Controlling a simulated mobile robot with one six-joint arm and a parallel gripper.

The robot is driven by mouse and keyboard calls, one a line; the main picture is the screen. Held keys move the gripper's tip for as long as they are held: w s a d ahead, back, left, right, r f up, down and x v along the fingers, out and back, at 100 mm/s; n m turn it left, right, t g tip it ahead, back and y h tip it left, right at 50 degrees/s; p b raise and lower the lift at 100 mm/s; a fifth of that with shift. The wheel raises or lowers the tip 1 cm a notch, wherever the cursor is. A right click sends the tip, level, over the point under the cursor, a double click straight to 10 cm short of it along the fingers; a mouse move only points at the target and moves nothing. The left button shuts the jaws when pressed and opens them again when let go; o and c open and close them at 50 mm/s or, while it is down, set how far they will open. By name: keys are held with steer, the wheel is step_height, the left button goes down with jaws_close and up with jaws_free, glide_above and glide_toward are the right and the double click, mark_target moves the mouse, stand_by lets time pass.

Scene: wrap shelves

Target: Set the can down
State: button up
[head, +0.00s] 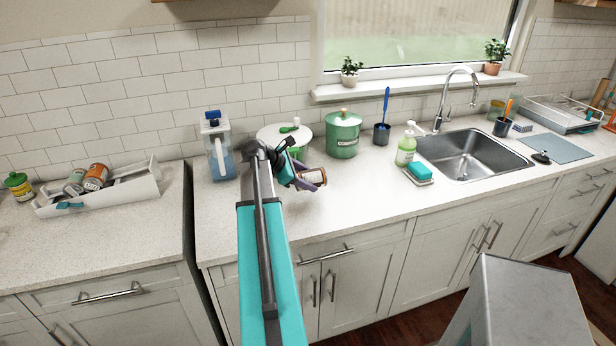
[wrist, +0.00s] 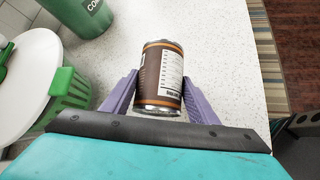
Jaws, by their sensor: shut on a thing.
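A brown and orange can (wrist: 162,76) with a white label is held between the two purple fingers of my gripper (wrist: 160,92). In the wrist view its silver rim faces me and the pale counter lies behind it. In the head view the can (head: 308,178) shows at the end of my arm, with my gripper (head: 312,178) over the counter (head: 350,205) in front of the green canister. I cannot tell whether the can touches the counter. Part of it is hidden by the fingers.
A green canister (head: 342,134) stands behind the can, and a white-lidded green bin (head: 272,134) is behind my arm. A water jug (head: 217,150) is to the left. Soap (head: 405,148) and the sink (head: 475,155) are to the right. Counter in front of the canister is clear.

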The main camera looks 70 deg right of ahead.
steer(key=shift+s+a+r+b, duration=0.15)
steer(key=shift+s+a+b, duration=0.15)
steer(key=shift+a, duration=1.05)
steer(key=shift+s+a+r+b, duration=0.1)
steer(key=shift+s+a+b, duration=0.2)
steer(key=shift+a, duration=1.05)
steer(key=shift+s+a+r+b, duration=0.15)
steer(key=shift+s+a+b, duration=0.15)
steer(key=shift+a, duration=1.05)
steer(key=shift+w, duration=0.1)
